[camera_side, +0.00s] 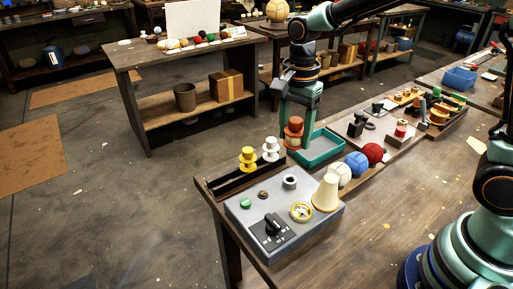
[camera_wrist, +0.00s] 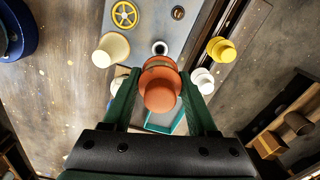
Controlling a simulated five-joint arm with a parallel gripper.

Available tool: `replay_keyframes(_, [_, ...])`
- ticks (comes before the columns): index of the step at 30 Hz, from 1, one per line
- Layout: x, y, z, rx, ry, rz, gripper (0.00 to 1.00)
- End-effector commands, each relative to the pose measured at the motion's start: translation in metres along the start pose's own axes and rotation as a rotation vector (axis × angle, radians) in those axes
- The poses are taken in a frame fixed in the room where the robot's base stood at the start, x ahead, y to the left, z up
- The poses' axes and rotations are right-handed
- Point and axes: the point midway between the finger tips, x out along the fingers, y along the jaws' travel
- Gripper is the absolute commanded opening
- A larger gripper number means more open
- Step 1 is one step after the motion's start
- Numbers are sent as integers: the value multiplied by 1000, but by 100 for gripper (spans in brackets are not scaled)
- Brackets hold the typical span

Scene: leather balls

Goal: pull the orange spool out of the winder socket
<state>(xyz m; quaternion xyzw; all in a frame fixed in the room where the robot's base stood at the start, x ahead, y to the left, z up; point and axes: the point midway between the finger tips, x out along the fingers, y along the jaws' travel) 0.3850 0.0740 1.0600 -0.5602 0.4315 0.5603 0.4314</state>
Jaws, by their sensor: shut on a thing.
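The orange spool (camera_side: 293,132) is held upright in the air by my gripper (camera_side: 296,118). In the wrist view the spool (camera_wrist: 160,88) sits between the two green fingers (camera_wrist: 158,98), which are shut on it. The winder is a grey box (camera_side: 265,215) on the table's near left corner. Its socket (camera_side: 290,182) is a pale ring with a dark, empty-looking hole; it also shows in the wrist view (camera_wrist: 160,47). The spool is apart from the socket, above it in the side view.
A yellow spool (camera_side: 248,158) and a white spool (camera_side: 270,150) stand on a dark rack behind the winder. A cream cone (camera_side: 327,192) stands on the box's right side. A teal tray (camera_side: 318,150) and several balls (camera_side: 357,163) lie to the right.

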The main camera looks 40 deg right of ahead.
Motion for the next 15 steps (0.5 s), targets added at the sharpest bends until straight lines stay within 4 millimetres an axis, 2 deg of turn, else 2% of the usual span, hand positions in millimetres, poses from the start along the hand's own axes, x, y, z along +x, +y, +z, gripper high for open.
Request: replay_keyframes(15, [16, 0, 0, 0, 0, 1, 2])
